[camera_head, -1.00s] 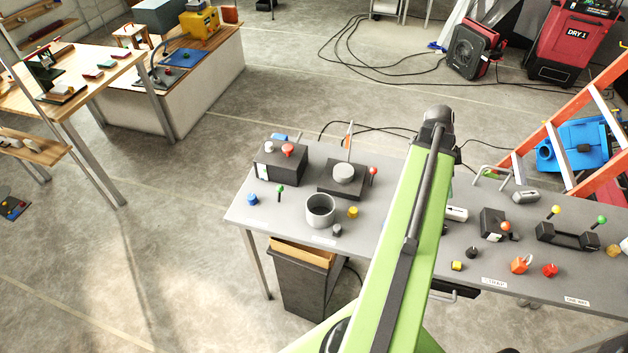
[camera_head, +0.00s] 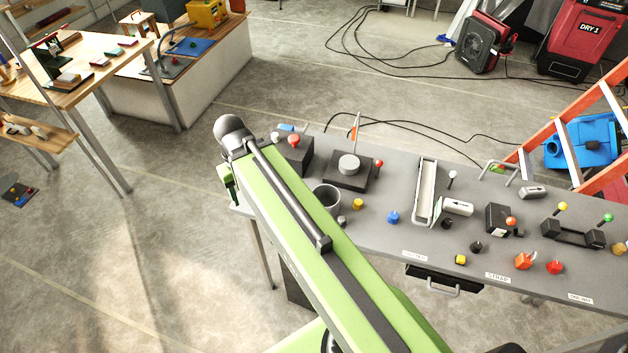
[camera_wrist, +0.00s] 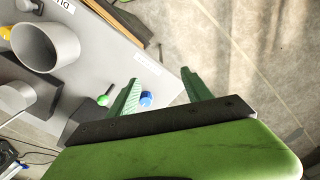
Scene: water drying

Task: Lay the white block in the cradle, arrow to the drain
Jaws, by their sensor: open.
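A white block (camera_head: 458,207) with a dark marking lies on the grey bench, right of a pale trough. A second, greyer pale block (camera_head: 533,191) lies farther back to the right; I cannot read an arrow direction on either. A black cradle-like holder (camera_head: 571,236) with two end blocks and yellow- and green-knobbed levers stands at the bench's right, behind the "ONE WAY" label; no block shows in it. My gripper (camera_wrist: 160,77) is open and empty, over the bench's left end, far from both blocks. In the head view my arm partly hides it.
A pale trough (camera_head: 425,190), a black box with an orange knob (camera_head: 498,218) and several small knobs crowd the bench's middle and right. A grey cup (camera_wrist: 45,46) stands at the left end. An orange ladder (camera_head: 590,130) leans by the bench's right end.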

